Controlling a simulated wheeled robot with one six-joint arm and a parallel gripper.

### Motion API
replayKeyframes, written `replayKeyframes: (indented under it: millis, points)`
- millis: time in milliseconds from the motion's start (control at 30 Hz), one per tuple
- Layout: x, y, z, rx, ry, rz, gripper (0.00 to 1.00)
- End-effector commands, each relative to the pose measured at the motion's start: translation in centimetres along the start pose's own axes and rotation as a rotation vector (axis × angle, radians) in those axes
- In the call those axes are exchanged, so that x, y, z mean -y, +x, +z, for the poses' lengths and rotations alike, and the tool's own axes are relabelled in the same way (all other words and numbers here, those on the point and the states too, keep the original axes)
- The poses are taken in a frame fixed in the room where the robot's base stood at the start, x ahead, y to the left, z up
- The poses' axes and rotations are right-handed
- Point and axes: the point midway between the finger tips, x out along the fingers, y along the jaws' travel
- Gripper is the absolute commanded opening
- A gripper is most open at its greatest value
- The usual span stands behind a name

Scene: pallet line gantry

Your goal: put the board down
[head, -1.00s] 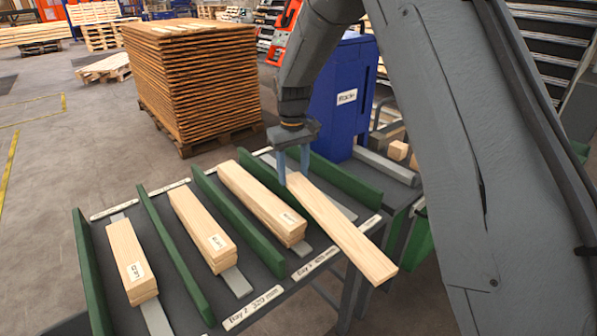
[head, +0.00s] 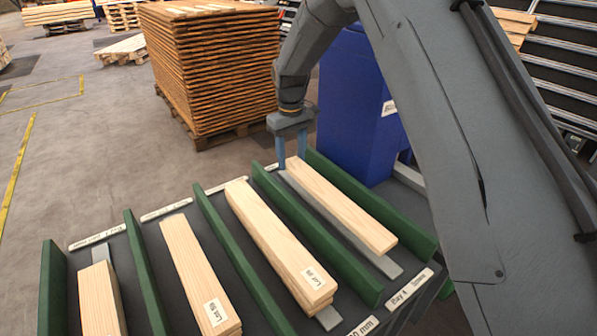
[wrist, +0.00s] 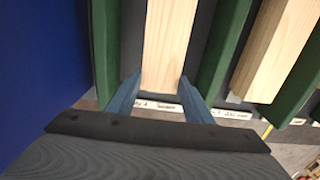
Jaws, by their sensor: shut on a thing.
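The board (head: 345,207) is a long pale plank held at its far end by my gripper (head: 292,162). It lies lengthwise over the rightmost bay, Bay 4, between two green dividers, above a grey strip (head: 385,264). Whether it touches the strip is not clear. In the wrist view the board (wrist: 168,45) runs straight between the blue fingers of my gripper (wrist: 160,95), which are shut on its sides. A Bay 4 label (head: 408,288) is at the bay's near end.
Stacks of boards with lot labels fill the bays to the left, the nearest stack (head: 275,240) just across a green divider (head: 315,235). A blue cabinet (head: 355,110) stands close on the right. A tall pile of brown boards (head: 215,75) stands behind.

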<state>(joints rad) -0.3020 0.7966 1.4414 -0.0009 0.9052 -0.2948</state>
Motion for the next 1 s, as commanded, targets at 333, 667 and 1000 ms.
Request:
replayKeyframes:
  millis: [333, 667, 1000]
  points:
    - [-0.2, 3.3, 0.1, 0.003, 0.003, -0.001, 0.19]
    - [-0.3, 4.6, 0.0, -0.001, 0.005, 0.0, 0.5]
    - [-0.3, 4.6, 0.1, -0.001, 0.004, 0.0, 0.65]
